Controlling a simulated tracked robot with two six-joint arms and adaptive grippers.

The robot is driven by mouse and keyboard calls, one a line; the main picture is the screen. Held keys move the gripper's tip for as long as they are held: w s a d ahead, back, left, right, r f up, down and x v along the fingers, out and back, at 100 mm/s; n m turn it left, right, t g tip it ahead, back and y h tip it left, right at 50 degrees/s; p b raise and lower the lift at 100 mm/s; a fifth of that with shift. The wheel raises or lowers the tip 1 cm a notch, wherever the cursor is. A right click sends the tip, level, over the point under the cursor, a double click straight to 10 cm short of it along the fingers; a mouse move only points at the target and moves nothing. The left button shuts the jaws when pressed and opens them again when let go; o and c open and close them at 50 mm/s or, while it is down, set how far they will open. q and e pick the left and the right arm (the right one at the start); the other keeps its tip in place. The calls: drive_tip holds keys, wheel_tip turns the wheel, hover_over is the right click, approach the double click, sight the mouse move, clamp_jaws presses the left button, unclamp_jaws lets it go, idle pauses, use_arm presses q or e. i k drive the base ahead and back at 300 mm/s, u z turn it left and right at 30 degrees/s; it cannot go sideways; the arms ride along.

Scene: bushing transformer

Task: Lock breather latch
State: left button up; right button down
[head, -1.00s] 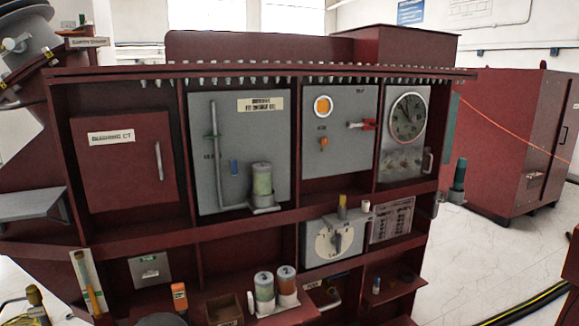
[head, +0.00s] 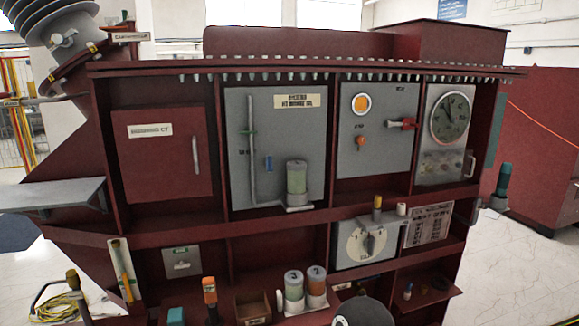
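Neither of my grippers is in view.
A grey shelf (head: 50,195) juts out at left.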

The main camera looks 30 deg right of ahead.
sight(269, 160)
drive_tip(key=z, duration=0.1)
drive_tip(key=i, duration=1)
drive_tip(key=u, duration=0.05)
